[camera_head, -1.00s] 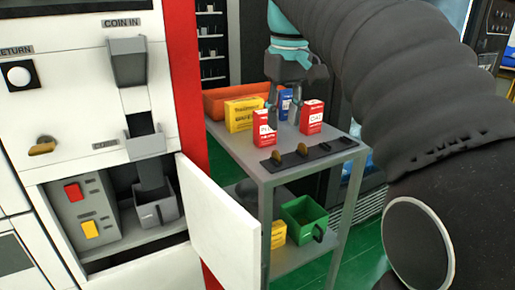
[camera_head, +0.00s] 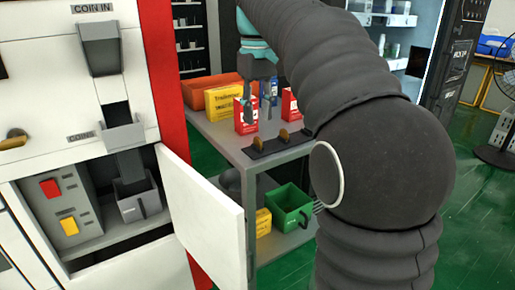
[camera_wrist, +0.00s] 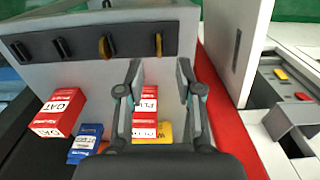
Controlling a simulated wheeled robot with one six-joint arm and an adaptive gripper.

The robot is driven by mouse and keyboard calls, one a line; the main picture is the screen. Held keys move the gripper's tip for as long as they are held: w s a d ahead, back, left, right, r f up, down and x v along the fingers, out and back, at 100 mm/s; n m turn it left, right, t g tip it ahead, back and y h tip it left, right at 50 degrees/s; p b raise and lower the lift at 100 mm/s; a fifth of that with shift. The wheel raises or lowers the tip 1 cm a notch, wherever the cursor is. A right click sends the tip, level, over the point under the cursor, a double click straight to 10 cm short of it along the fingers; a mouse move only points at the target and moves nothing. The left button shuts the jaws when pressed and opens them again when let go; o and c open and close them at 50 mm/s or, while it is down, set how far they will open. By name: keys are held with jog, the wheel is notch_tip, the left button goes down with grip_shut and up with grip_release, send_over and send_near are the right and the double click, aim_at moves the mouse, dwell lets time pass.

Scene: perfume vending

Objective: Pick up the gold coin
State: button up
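My gripper (camera_wrist: 160,82) is open and empty. In the head view my gripper (camera_head: 258,104) points down above the shelf, behind the holder and near the boxes.
A red box (camera_head: 245,116), a yellow box (camera_head: 223,101) and a blue box stand close around my gripper. A second red box (camera_wrist: 57,112) is to the left in the wrist view. The white vending machine with an open door (camera_head: 205,215) stands at the left.

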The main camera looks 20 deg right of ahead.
aim_at(258, 143)
jog(key=shift+w+f+b, duration=0.1)
jog(key=shift+f+b, duration=0.6)
jog(key=shift+f, duration=2.25)
grip_shut()
